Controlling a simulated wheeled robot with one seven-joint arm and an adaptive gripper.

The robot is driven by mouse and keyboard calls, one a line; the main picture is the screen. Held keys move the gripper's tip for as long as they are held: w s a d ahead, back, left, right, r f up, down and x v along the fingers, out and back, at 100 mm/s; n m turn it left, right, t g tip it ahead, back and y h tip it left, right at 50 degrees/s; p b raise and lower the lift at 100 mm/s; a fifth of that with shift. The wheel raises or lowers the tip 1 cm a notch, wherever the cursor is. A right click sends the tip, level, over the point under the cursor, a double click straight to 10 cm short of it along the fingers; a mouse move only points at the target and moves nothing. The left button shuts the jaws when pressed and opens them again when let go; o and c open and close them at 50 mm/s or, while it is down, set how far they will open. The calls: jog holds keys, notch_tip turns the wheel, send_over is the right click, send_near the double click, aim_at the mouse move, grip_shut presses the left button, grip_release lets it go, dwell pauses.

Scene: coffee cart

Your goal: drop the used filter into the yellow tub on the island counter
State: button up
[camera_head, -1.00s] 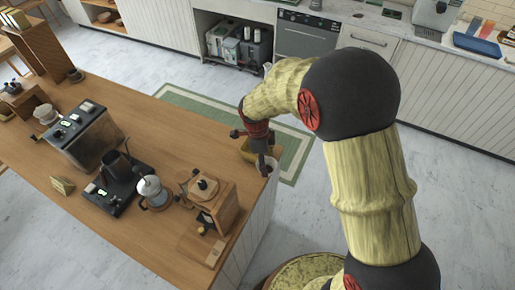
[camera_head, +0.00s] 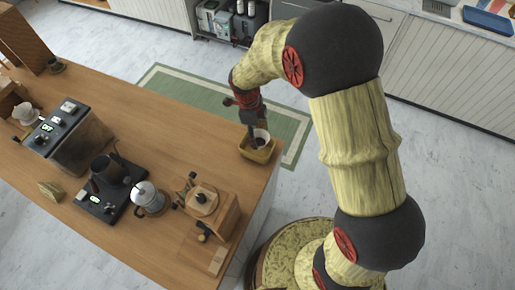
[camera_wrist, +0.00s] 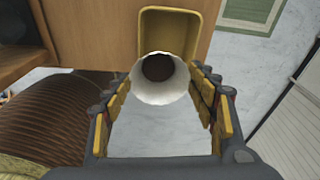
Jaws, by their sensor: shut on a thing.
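The used filter is a white paper cone (camera_wrist: 142,92) with dark grounds inside. It sits between the yellow-padded fingers of my gripper (camera_wrist: 163,85), shut on it. The yellow tub (camera_wrist: 183,22) stands on the wooden island counter and shows just beyond the filter in the wrist view. In the head view the tub (camera_head: 257,156) is at the counter's right corner. My gripper (camera_head: 254,133) points down over it, with the filter (camera_head: 262,134) overlapping the tub's opening. How high the filter is above the tub's floor is hard to tell.
A green rug (camera_head: 195,98) lies on the floor behind the tub.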

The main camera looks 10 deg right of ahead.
aim_at(259, 144)
jog(key=shift+f+b, duration=0.8)
jog(key=shift+f, duration=1.25)
jog(key=o, duration=0.8)
jog(key=shift+o, duration=0.2)
notch_tip(259, 144, up, 12)
jog(key=a, duration=0.1)
jog(key=shift+w+a, duration=0.3)
jog(key=shift+w, duration=0.05)
